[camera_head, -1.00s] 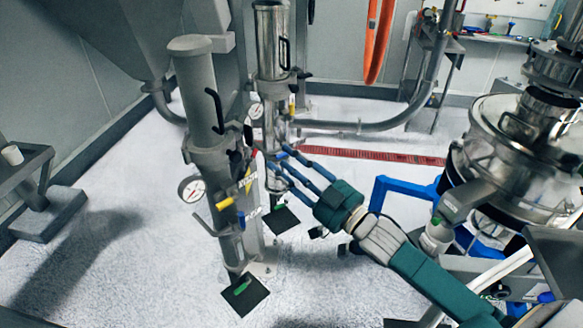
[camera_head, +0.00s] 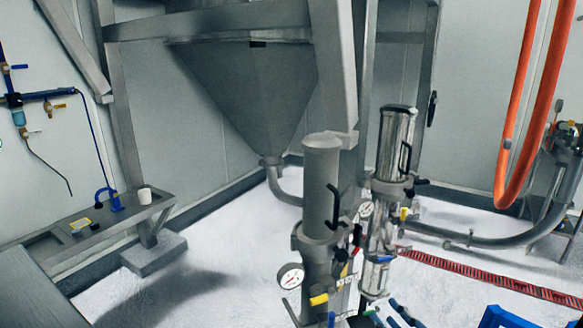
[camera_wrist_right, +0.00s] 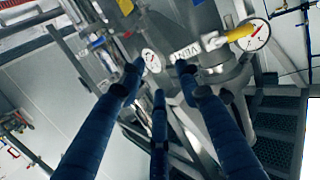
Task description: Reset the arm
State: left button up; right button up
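My right gripper (camera_head: 392,315) shows only in part at the bottom edge of the head view, in front of the lower end of the shiny metal cylinder (camera_head: 393,145). In the right wrist view its long dark blue fingers (camera_wrist_right: 160,76) are spread apart, with nothing held between them. Ahead of them are a round gauge (camera_wrist_right: 152,61) and a grey pipe body. I cannot tell whether a fingertip touches anything. My left gripper is not in view.
A grey cylinder (camera_head: 322,185) with a dial gauge (camera_head: 290,276) and a yellow-handled valve (camera_head: 318,299) stands beside the shiny one. A large hopper (camera_head: 250,90) is behind. A metal bench (camera_head: 45,255) is at left. Orange hoses (camera_head: 520,110) hang at right. White floor (camera_head: 215,280) is open at left.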

jog(key=s+a+f+m+g+h, duration=0.1)
jog(key=s+a+f+g+h, duration=0.15)
jog(key=s+f+g, duration=0.85)
jog(key=s+f, duration=0.2)
jog(key=s, duration=0.5)
jog(key=s+f+g, duration=0.1)
jog(key=s+f, duration=0.3)
jog(key=s, duration=0.5)
jog(key=s+f+g+b, duration=0.1)
jog(key=s+f, duration=0.1)
jog(key=f, duration=1.3)
jog(key=s+f+g+b, duration=0.1)
jog(key=s+f, duration=0.1)
jog(key=f, duration=1.4)
jog(key=s+d+f+g+h+b, duration=0.1)
jog(key=s+d+f, duration=0.1)
jog(key=s+f, duration=1.3)
jog(key=shift+s+f+n, duration=0.15)
jog(key=shift+s+n, duration=0.15)
jog(key=shift+s, duration=0.05)
jog(key=shift+d, duration=0.1)
